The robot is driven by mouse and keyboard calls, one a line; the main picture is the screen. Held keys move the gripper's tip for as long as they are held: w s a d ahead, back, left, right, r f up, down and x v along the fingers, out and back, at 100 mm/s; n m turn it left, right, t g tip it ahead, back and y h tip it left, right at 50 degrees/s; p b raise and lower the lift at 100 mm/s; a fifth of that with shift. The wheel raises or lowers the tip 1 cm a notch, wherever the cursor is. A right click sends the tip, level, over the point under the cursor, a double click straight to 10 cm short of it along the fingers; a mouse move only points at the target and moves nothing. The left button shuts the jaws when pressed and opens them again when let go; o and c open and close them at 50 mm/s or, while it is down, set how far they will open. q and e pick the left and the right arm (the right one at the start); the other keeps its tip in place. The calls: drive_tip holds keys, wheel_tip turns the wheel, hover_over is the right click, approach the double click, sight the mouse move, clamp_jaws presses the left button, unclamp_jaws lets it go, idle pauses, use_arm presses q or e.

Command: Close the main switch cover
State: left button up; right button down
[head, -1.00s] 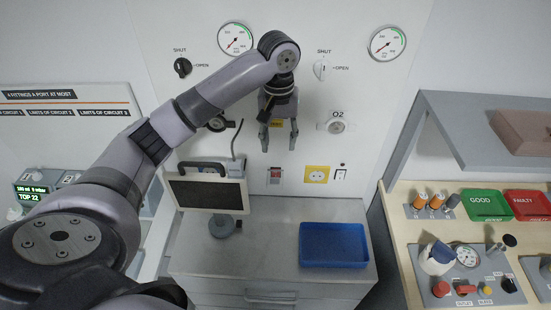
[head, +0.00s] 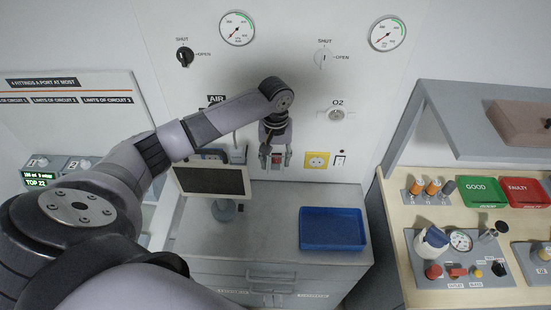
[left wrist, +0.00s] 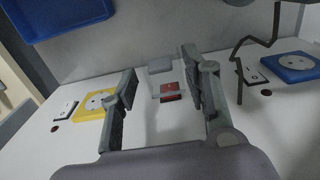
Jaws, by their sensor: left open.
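The main switch is a small red rocker (left wrist: 171,90) on the white wall panel, seen between my fingers in the left wrist view. A small grey flap-like piece (left wrist: 160,64) sits beside it, on the tray side; it looks like the cover, standing off the red rocker. Its exact tilt is hard to tell. My left gripper (head: 275,158) is open and empty, its fingers pointing at the panel around the switch. In the head view the gripper partly hides the switch. Contact with the panel does not show. My right gripper is not in view.
A yellow socket (head: 316,160) is right of the switch. A monitor (head: 212,180) stands on the left of the grey counter, and a blue tray (head: 332,229) on its right. A blue socket (left wrist: 288,67) and a dark hanging cable (left wrist: 243,50) are near in the left wrist view.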

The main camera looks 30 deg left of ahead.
use_arm(q)
drive_tip(key=shift+f, duration=1)
drive_tip(key=shift+c, duration=0.2)
clamp_jaws()
